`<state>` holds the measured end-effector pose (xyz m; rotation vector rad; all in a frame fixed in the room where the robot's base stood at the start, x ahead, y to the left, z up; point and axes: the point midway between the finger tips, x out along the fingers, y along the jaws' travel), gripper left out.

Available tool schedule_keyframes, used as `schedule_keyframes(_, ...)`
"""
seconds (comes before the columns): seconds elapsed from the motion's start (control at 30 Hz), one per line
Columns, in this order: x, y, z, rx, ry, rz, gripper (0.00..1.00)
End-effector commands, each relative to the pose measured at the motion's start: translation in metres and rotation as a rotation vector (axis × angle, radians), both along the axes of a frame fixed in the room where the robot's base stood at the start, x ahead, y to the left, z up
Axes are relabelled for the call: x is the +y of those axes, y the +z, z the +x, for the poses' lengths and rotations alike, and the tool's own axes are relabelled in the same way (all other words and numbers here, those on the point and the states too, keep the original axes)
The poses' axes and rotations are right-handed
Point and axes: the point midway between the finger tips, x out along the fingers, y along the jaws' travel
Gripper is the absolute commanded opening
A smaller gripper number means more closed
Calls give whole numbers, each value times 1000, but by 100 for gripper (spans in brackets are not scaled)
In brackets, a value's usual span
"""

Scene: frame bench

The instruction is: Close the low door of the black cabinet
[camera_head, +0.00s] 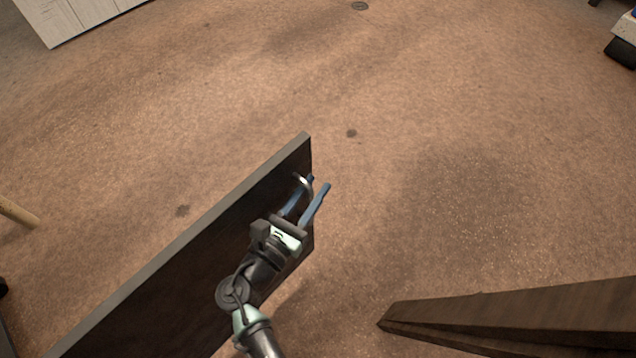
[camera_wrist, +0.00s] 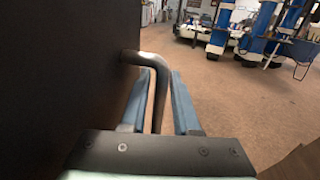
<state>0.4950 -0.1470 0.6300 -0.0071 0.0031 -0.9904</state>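The door (camera_head: 190,275) is a dark panel standing open on its edge, running from the lower left to the middle of the head view. In the wrist view the door (camera_wrist: 50,70) fills the left side. Its curved metal handle (camera_head: 302,180) is near the far end; the handle (camera_wrist: 150,60) also shows in the wrist view, bending down between my fingers. My gripper (camera_head: 319,183) has blue fingers, spread apart on either side of the handle bar. In the wrist view, gaps show beside the bar. The cabinet body is not clearly seen.
A dark brown wooden piece (camera_head: 520,318) juts in at the lower right. A pale cabinet (camera_head: 80,15) stands at the upper left, and a wooden rod (camera_head: 18,213) at the left edge. Brown floor (camera_head: 430,150) is clear right of the door. Blue equipment (camera_wrist: 255,40) stands far off.

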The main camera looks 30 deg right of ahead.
Motion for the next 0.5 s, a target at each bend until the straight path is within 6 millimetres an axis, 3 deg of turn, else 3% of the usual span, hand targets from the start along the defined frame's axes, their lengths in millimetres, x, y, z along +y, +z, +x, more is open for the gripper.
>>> schedule_keyframes(0.2, -16, 0, 10, 1, 0, -1, 30)
schedule_keyframes(0.5, -17, 0, 11, 1, 0, -1, 30)
